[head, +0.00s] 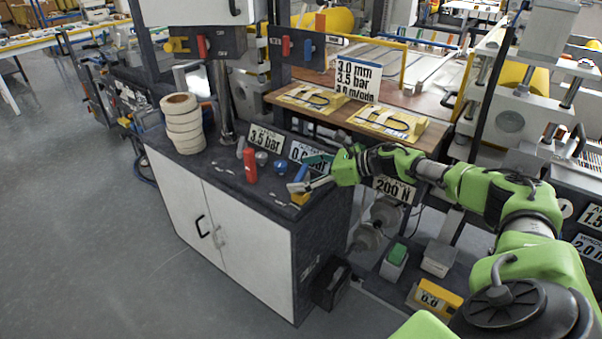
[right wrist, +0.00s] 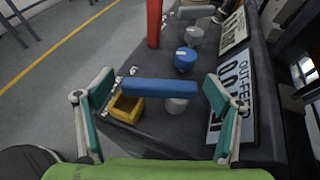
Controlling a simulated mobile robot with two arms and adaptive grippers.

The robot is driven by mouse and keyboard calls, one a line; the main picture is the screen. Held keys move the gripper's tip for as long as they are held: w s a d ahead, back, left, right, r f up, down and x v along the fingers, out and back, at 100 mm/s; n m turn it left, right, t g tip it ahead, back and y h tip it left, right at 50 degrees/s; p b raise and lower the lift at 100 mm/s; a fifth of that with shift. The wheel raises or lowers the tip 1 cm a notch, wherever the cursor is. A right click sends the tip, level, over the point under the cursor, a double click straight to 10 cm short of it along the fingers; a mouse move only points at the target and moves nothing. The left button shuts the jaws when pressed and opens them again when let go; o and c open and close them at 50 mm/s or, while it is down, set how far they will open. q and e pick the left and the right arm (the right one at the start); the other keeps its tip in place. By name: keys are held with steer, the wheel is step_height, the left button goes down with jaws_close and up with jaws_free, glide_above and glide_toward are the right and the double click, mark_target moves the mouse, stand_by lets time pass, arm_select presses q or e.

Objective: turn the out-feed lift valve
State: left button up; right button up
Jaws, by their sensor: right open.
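The out-feed lift valve has a blue bar handle (right wrist: 160,88) on a grey round base (right wrist: 177,105), beside the OUT-FEED label (right wrist: 235,90) in the right wrist view. In the head view the blue handle (head: 302,172) shows small near the right end of the dark cabinet top. My right gripper (head: 308,176) is open, and its two teal-padded fingers (right wrist: 160,112) stand either side of the blue handle in the right wrist view. Gaps show between the pads and the handle ends. My left gripper is not in view.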

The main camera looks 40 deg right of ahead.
steer(key=v, duration=0.7)
